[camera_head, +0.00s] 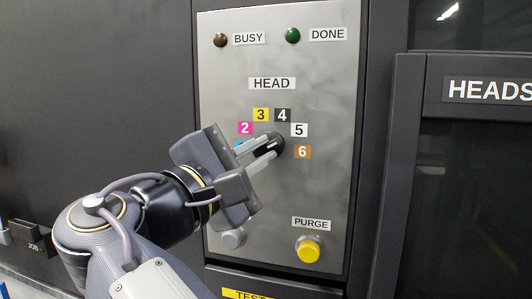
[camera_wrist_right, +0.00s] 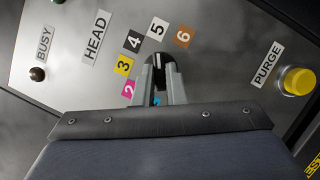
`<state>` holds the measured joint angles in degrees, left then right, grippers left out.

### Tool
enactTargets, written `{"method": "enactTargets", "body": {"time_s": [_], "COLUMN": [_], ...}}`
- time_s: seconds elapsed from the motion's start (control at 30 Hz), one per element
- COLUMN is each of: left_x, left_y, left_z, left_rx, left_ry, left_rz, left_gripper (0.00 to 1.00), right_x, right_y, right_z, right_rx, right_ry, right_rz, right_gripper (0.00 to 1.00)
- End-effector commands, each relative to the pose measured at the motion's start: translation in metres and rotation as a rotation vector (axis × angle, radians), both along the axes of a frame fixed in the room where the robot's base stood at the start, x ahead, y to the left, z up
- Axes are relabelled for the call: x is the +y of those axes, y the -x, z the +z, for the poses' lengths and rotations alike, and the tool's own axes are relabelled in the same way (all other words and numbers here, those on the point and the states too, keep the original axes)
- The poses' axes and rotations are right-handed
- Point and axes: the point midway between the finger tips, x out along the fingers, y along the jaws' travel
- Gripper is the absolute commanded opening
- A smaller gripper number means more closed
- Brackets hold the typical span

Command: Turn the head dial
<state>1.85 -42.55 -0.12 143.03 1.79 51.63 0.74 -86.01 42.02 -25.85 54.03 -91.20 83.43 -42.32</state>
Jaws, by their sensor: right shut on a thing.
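The head dial (camera_head: 277,143) is a black knob on a grey metal panel (camera_head: 329,181), under the HEAD label (camera_head: 272,83). Coloured number tags ring it: pink 2 (camera_head: 245,128), yellow 3, dark 4, white 5 and brown 6 (camera_head: 303,152). A blue tag is mostly hidden behind my fingers. My right gripper (camera_head: 262,152) reaches in from the lower left and is shut on the dial. In the right wrist view, the dial (camera_wrist_right: 161,67) sits between the two grey fingers (camera_wrist_right: 158,82), and its white mark points towards the 5. My left gripper is not in view.
A yellow PURGE button (camera_head: 308,250) is at the panel's lower right, with a grey knob (camera_head: 233,239) to its left. A brown BUSY lamp (camera_head: 220,40) and a green DONE lamp (camera_head: 293,36) are on top. A dark HEADS cabinet (camera_head: 470,90) stands to the right.

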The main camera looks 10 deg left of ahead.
Motion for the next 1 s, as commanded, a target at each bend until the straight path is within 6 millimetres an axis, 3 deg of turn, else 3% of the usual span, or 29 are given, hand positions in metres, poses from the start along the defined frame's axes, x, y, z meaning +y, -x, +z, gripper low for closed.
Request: {"method": "enactTargets", "body": {"time_s": [0.03, 0.07, 0.2, 0.57, 1.0], "left_x": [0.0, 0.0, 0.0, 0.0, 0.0], "left_y": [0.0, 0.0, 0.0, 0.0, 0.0], "left_z": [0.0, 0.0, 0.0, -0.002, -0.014], "left_rx": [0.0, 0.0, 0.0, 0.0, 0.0], "left_ry": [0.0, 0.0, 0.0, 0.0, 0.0], "left_rz": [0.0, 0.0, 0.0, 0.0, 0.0], "left_gripper": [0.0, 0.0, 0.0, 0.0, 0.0], "right_x": [0.0, 0.0, 0.0, 0.003, 0.027], "right_y": [0.0, 0.0, 0.0, 0.006, 0.066], "right_z": [-0.001, -0.001, -0.001, -0.002, -0.015], "right_rx": [0.003, 0.003, 0.002, 0.0, 0.0], "right_ry": [0.001, 0.001, 0.001, 0.002, 0.002], "right_rz": [0.0, 0.0, 0.0, 0.002, 0.002], "right_gripper": [0.0, 0.15, 0.33, 0.33, 0.33]}}
